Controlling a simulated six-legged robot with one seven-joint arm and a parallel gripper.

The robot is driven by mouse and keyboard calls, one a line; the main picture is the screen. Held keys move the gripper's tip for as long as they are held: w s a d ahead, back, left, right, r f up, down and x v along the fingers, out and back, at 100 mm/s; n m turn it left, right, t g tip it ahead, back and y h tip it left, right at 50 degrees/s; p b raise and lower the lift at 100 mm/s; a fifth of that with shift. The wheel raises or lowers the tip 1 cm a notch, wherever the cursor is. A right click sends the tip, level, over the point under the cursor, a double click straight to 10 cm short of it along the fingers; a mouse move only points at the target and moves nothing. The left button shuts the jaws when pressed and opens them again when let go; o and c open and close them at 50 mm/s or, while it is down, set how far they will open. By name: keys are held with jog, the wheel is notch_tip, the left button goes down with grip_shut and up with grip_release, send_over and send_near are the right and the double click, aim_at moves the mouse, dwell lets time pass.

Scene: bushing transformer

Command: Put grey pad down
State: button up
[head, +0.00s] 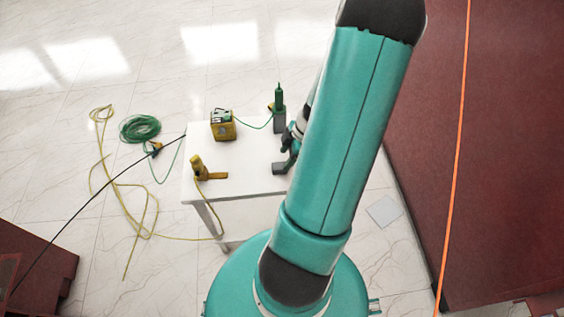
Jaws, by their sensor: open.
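A light grey square pad (384,211) lies flat on the tiled floor, to the right of the white table (245,180). My teal arm rises through the middle of the view and hides part of the table's right side. My gripper (285,152) shows partly at the arm's left edge, over the right side of the table. It is open, and I see nothing held in it. The arm hides the rest of the gripper, and the grey pad is apart from it.
On the table stand a yellow device (222,125), a yellow tool (199,168) and a green-topped tool in a grey holder (279,120). Green (140,128) and yellow (120,185) cables lie on the floor at left. A dark red wall (480,150) with an orange line bounds the right.

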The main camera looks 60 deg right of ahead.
jog(key=v, duration=0.6)
jog(key=shift+r, duration=0.3)
jog(key=shift+d, duration=0.1)
jog(key=w+a+r+m+g+h, duration=0.1)
jog(key=w+a+r, duration=0.4)
jog(key=a+r, duration=0.2)
jog(key=w+a+r+m+h, duration=0.1)
jog(key=w+a+r+m, duration=0.1)
jog(key=w+a+r, duration=0.45)
jog(key=s+a+r+m+t, duration=0.1)
jog(key=s+a+r+m, duration=0.1)
jog(key=a+r, duration=0.5)
jog(key=s+a+r+m+t, duration=0.2)
jog(key=a+r, duration=0.4)
jog(key=a, duration=0.7)
jog(key=shift+s+r+m+h, duration=0.4)
jog(key=shift+s+m, duration=0.2)
jog(key=shift+s, duration=0.4)
jog(key=shift+s+a, duration=0.1)
